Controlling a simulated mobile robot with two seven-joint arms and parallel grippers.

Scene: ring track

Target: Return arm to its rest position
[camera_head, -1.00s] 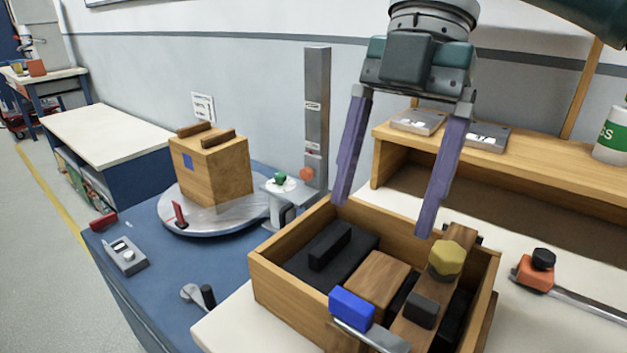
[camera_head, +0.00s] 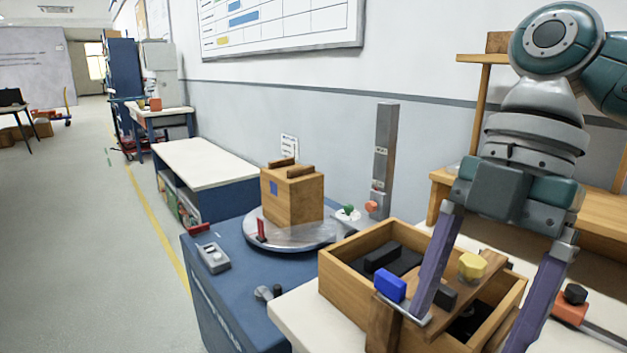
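My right gripper (camera_head: 467,330) comes in from the upper right on a teal and grey arm. Its two long purple fingers point down and are wide apart, with nothing held between them. In the picture the fingers pass in front of an open wooden box (camera_head: 342,280). Whether they touch the box cannot be told. A plank with a blue block (camera_head: 390,285), a yellow knob (camera_head: 472,265) and a dark block (camera_head: 444,297) lies across the box. My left gripper is not in view.
A wooden cube (camera_head: 292,200) stands on a round grey turntable (camera_head: 268,238) on a blue bench (camera_head: 225,290). A grey post (camera_head: 385,160) rises behind. A wooden shelf (camera_head: 598,215) stands behind the arm. Open floor (camera_head: 90,260) lies at left.

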